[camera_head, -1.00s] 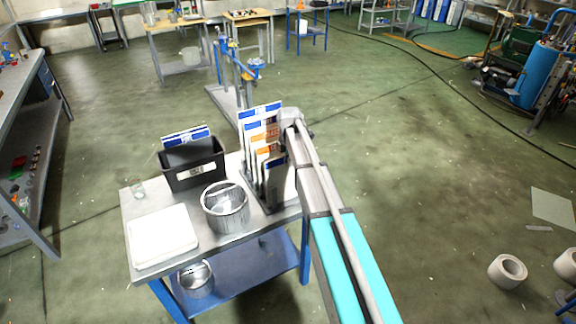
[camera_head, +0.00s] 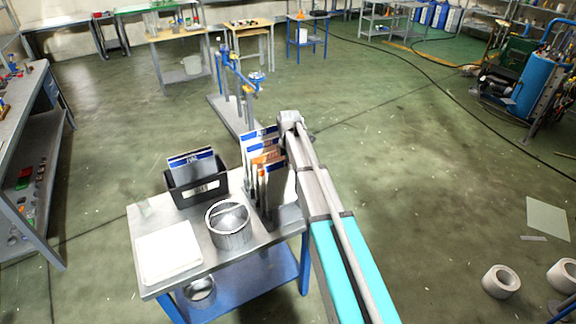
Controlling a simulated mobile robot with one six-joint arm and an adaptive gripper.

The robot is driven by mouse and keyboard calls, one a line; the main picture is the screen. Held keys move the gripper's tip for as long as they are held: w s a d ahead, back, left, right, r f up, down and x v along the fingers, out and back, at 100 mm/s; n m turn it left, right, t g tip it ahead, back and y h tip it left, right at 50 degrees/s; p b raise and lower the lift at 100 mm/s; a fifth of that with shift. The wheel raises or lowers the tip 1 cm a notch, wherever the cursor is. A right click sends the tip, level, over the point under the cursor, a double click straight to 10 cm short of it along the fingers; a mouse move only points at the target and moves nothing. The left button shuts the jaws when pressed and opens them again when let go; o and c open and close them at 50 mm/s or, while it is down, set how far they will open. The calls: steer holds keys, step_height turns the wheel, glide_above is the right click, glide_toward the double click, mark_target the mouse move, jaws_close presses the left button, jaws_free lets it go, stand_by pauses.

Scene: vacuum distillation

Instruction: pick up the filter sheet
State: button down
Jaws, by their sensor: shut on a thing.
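Several upright flat sheets or packs with blue and orange labels (camera_head: 262,168) stand close together at the right of the metal table (camera_head: 215,268). I cannot tell which one is the filter sheet. My arm reaches in from the lower right, and its far joint is just behind and right of these packs. My gripper is hidden by the arm and the packs, so its fingers and what they hold do not show.
A black box (camera_head: 185,196) with blue-labelled sheets stands at the table's back left. A round metal pot (camera_head: 229,232) and a white flat stack (camera_head: 168,250) are in front. A blue-and-grey stand (camera_head: 241,95) is behind. Paper rolls (camera_head: 501,281) lie at right on open floor.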

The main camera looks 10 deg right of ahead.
steer(key=shift+r+p, duration=3.9)
steer(key=shift+r, duration=0.4)
steer(key=shift+d, duration=0.1)
